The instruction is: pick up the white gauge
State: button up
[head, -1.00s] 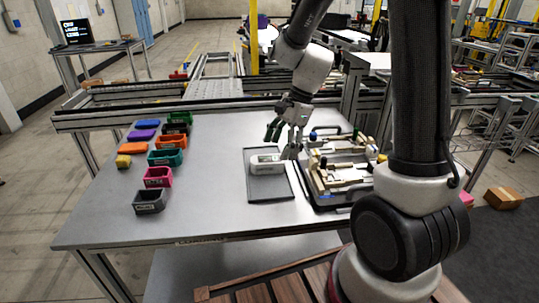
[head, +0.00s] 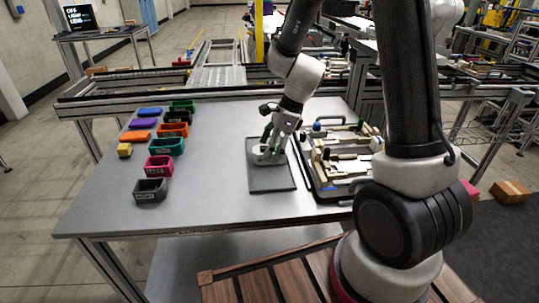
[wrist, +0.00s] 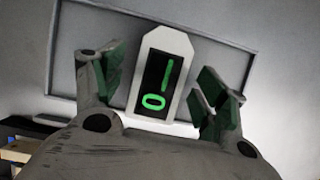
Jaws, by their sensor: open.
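The white gauge (head: 262,158) lies on a dark grey tray (head: 270,182) on the table. In the wrist view the gauge (wrist: 150,66) has a white body and a black window with green marks, and it sits between the fingers. My gripper (head: 273,149) is over the gauge at the tray's back part and partly hides it in the head view. In the wrist view my gripper (wrist: 160,92) is open, with a green-padded finger on each side of the gauge and a gap to each. I cannot tell how far the fingertips are above the tray.
A fixture pallet (head: 325,190) with several parts stands close on the right. Several coloured bins, among them a grey bin (head: 150,190), and a yellow block (head: 124,150) are on the left. The table (head: 215,170) is bare between bins and tray.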

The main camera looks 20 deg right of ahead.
jog(key=shift+a+f, duration=0.15)
jog(key=shift+f, duration=0.3)
jog(key=shift+c, duration=0.4)
